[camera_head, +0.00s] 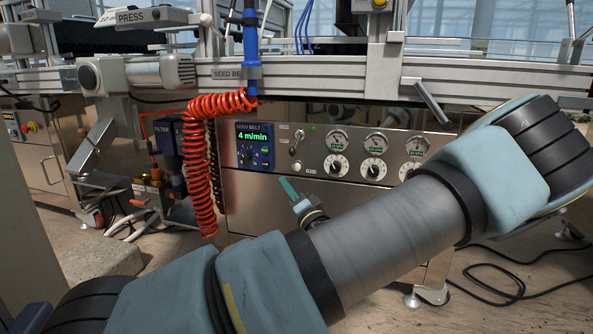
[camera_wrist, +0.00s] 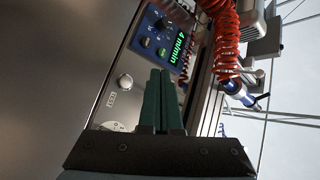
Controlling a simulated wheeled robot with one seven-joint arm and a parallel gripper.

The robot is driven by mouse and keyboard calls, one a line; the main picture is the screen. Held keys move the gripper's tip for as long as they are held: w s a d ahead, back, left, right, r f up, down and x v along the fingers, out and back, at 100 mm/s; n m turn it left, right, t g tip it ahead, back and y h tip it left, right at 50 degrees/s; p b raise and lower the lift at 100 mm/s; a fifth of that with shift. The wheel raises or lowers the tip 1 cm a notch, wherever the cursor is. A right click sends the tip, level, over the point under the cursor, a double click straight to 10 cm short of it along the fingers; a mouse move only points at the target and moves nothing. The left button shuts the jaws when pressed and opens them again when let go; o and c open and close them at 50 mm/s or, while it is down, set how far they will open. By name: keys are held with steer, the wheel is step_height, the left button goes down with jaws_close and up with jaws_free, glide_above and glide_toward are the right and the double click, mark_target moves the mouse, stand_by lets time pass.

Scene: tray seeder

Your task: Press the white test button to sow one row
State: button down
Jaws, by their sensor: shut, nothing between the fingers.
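The white test button (camera_wrist: 125,82) is a small round button on the steel control panel, with a small label beside it in the wrist view. In the head view the button (camera_head: 297,167) sits below a toggle switch and right of the blue seed belt display. My gripper (camera_head: 287,188) is shut and empty, its teal fingers pointing up and left just below the button. In the wrist view the closed gripper fingers (camera_wrist: 160,75) lie to the right of the button, apart from it in the picture. I cannot tell how far they are from the panel.
The blue display (camera_head: 255,146) reads 4 m/min. Several gauges and knobs (camera_head: 374,169) are to the right of the button. A red coiled hose (camera_head: 204,165) hangs left of the panel. An aluminium rail (camera_head: 310,80) runs above. My arm covers the lower right.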

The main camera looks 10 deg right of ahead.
mark_target(297, 167)
steer(key=shift+w+d+b, duration=0.3)
steer(key=shift+w+d, duration=0.4)
steer(key=shift+w, duration=0.6)
steer(key=shift+w+d+b, duration=0.3)
steer(key=shift+w+d, duration=0.35)
steer(key=shift+w, duration=0.6)
steer(key=shift+w+d+b, duration=0.3)
steer(key=shift+w+d, duration=0.4)
steer(key=shift+w, duration=0.6)
steer(key=shift+w+d, duration=0.1)
steer(key=shift+w+d, duration=0.1)
steer(key=shift+w, duration=0.15)
